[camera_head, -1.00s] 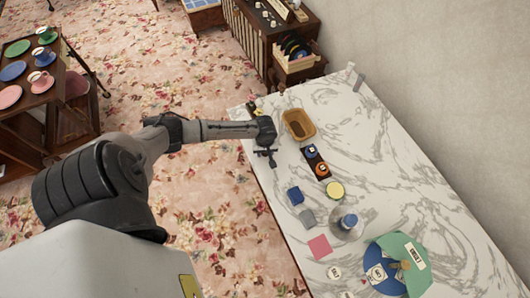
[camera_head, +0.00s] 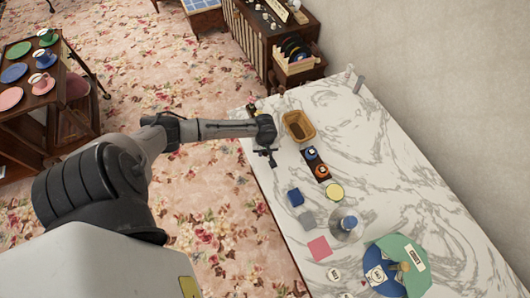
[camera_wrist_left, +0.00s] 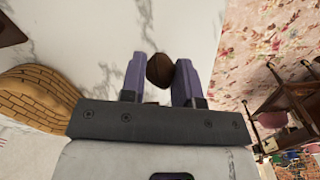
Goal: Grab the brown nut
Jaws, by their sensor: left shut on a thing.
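The brown nut (camera_wrist_left: 159,71) is a small, dark, rounded thing between the two purple fingers of my left gripper (camera_wrist_left: 161,66) in the left wrist view. The fingers are closed on its two sides. In the head view my left gripper (camera_head: 267,153) is at the left edge of the marble table (camera_head: 375,140), just in front of the wicker basket. The nut is too small to make out there. My right gripper is not in view.
The wicker basket (camera_head: 299,125) stands close to the gripper and also shows in the left wrist view (camera_wrist_left: 38,98). The table's right side is mostly bare.

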